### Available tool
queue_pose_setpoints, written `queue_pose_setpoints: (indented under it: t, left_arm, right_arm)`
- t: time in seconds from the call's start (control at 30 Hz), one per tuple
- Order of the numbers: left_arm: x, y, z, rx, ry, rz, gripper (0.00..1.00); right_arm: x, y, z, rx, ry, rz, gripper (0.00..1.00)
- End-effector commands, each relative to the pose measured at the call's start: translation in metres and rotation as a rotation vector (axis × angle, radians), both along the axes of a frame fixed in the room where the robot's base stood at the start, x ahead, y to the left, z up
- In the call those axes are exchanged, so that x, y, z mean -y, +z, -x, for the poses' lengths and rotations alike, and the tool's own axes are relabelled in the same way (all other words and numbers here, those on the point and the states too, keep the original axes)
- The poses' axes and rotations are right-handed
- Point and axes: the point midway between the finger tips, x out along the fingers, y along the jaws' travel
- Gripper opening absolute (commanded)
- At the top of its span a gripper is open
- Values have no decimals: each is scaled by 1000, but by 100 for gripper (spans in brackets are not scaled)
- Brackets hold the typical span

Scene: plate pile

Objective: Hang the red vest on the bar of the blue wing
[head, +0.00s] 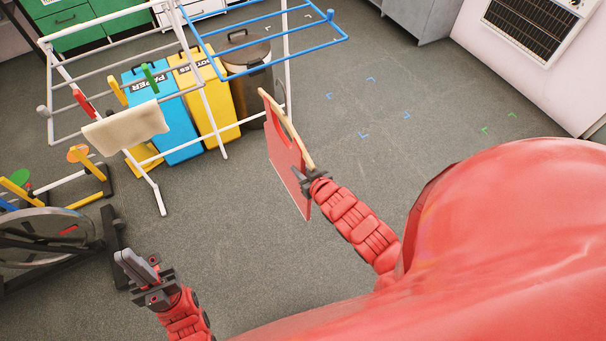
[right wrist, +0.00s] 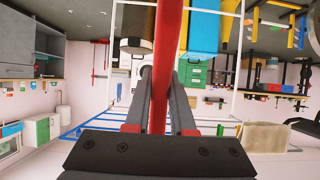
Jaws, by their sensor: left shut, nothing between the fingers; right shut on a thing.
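The red vest (head: 286,160) is a flat red panel with a tan strip along its upper right edge. My right gripper (head: 308,180) is shut on it near the lower end of that strip and holds it tilted above the floor. In the right wrist view the vest (right wrist: 168,60) shows edge-on between the fingers. The blue wing (head: 346,38) of the drying rack extends at the top middle, beyond the vest and apart from it. The wing also shows in the right wrist view (right wrist: 75,131), partly hidden by my gripper. My left gripper (head: 128,258) is shut and empty at lower left.
The white rack (head: 218,130) carries a beige cloth (head: 125,128) on its left part. A blue bin (head: 180,140), yellow bin (head: 218,115) and dark bin (head: 253,85) stand behind. A wheeled machine (head: 45,240) is at left. Floor (head: 380,90) right of the rack is clear.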

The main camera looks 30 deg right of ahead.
Motion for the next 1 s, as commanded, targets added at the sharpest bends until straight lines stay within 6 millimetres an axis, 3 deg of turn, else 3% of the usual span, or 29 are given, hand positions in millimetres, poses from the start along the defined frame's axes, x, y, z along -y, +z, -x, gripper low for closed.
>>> queue_pose_setpoints:
  t: [1.0]
  left_arm:
    - [0, -52, 0, 0, 0, 0, 0]
  right_arm:
    - [-4, 0, -91, 6, 2, 1, 0]
